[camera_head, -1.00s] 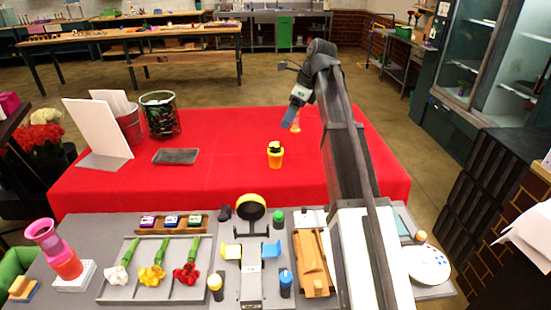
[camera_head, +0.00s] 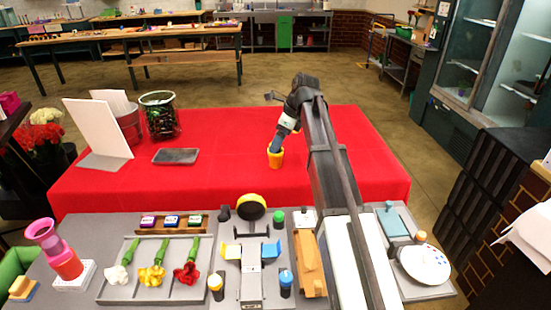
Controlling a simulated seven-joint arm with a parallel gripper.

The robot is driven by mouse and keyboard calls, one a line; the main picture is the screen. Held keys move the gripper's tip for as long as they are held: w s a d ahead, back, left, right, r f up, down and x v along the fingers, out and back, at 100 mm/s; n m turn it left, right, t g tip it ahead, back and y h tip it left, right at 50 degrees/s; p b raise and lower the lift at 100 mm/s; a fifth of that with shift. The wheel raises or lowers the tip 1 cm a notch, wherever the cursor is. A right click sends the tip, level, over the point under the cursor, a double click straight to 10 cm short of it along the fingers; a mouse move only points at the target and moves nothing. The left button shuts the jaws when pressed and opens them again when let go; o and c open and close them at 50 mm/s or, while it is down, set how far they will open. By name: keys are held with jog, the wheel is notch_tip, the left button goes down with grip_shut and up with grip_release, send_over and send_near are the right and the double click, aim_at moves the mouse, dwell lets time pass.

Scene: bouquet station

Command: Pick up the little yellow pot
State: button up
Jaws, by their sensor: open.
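The little yellow pot (camera_head: 275,158) stands upright on the red cloth of the far table. My gripper (camera_head: 277,146) is right at the top of the pot, coming from above and slightly right, and it is open. Its fingers cover the pot's rim and the dark top seen earlier. Whether the fingers touch the pot or are around it cannot be told at this size.
The red cloth (camera_head: 220,180) around the pot is clear. A dark flat tray (camera_head: 176,156), a white board (camera_head: 98,128) and a dark green container (camera_head: 160,115) stand to the left. The grey bench (camera_head: 330,222) in front holds flowers, stamps and several bottles.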

jog(key=x, duration=0.3)
jog(key=shift+f, duration=0.25)
jog(key=c, duration=1.4)
jog(key=shift+r, duration=0.1)
